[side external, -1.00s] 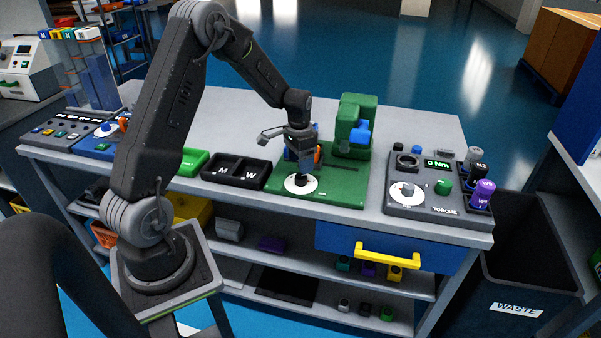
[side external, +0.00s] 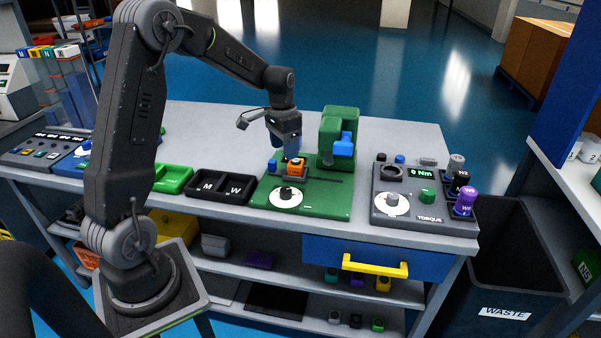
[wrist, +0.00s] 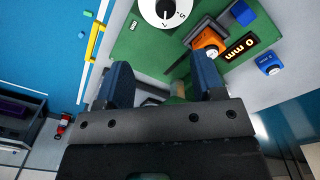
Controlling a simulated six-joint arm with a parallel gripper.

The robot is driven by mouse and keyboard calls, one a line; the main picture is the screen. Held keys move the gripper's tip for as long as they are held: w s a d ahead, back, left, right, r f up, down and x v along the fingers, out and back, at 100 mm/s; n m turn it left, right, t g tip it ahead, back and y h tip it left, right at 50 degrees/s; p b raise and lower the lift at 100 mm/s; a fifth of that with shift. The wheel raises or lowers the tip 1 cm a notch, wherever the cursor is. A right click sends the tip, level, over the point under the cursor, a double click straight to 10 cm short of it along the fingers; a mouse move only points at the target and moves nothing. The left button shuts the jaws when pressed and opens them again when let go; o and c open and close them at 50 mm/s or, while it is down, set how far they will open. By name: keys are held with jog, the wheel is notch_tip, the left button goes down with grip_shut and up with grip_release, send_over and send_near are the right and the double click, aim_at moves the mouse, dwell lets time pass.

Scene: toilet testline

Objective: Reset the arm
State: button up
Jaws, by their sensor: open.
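My gripper (side external: 288,146) hangs above the green fixture (side external: 330,205) on the workbench, fingers pointing down. In the wrist view my gripper (wrist: 163,78) shows two blue fingers spread apart with nothing held between them. The fixture's white dial with a dark knob (side external: 286,197) is uncovered and sits in front of my gripper. The dial also shows in the wrist view (wrist: 163,12). An orange block (side external: 297,167) on the fixture lies just below my fingers, partly overlapped by them in the side view.
A green press (side external: 330,140) with a blue part stands close to the right of my gripper. A black M/W tray (side external: 220,186) lies left, the torque tester (side external: 410,200) right. A yellow drawer handle (side external: 375,267) sticks out in front. Space above the bench is free.

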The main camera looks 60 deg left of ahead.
jog(key=s+d+r+t, duration=0.2)
jog(key=s+d+r, duration=0.2)
jog(key=d+r, duration=0.45)
jog(key=s+d+r+t, duration=0.3)
jog(key=s+d+r, duration=0.1)
jog(key=s+d, duration=0.9)
jog(key=s, duration=0.3)
